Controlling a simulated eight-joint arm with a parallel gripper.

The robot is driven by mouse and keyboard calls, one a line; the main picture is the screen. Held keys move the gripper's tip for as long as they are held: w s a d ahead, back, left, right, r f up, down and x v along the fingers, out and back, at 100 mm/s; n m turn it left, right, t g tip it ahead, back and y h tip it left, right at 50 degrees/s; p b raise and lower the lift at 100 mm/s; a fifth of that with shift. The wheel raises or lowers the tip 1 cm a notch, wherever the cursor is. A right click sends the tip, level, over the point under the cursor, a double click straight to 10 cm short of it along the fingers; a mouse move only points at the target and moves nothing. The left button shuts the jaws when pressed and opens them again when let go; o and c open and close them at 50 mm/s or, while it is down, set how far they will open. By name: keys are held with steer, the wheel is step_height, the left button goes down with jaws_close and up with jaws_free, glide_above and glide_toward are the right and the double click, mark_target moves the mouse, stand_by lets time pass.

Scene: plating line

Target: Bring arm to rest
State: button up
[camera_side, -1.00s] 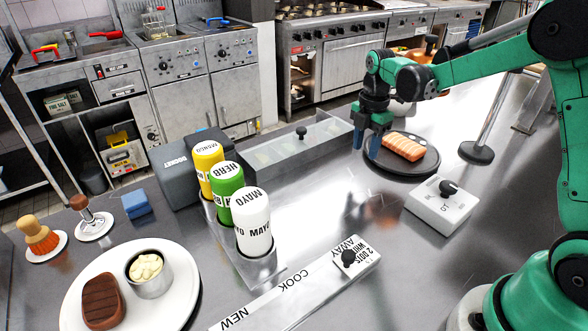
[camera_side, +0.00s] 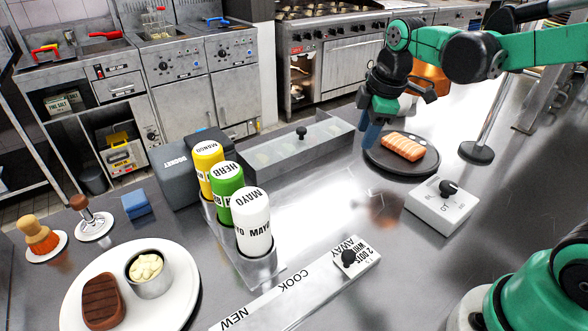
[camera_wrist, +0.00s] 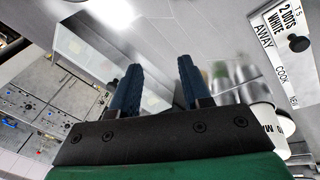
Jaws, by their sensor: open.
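My gripper (camera_side: 372,134) is in the side view, above the steel counter just left of the dark round plate. Its blue fingers point down. In the wrist view my gripper (camera_wrist: 158,85) shows two blue fingers held apart with nothing between them. A piece of salmon (camera_side: 403,146) lies on the dark plate (camera_side: 424,164), apart from the fingers. My green arm reaches in from the upper right of the side view.
A white dial box (camera_side: 441,206) stands right of centre. A sauce rack holds yellow (camera_side: 207,160), green (camera_side: 226,190) and white (camera_side: 252,220) bottles. A lidded clear bin (camera_side: 300,150) is behind. A white plate (camera_side: 185,290) with steak is front left. The centre counter is clear.

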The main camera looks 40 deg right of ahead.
steer(key=s+a+m+t, duration=0.4)
steer(key=s+m, duration=0.3)
steer(key=m, duration=0.3)
steer(key=shift+a+r+m, duration=0.15)
steer(key=shift+a+m, duration=0.25)
steer(key=shift+a, duration=0.3)
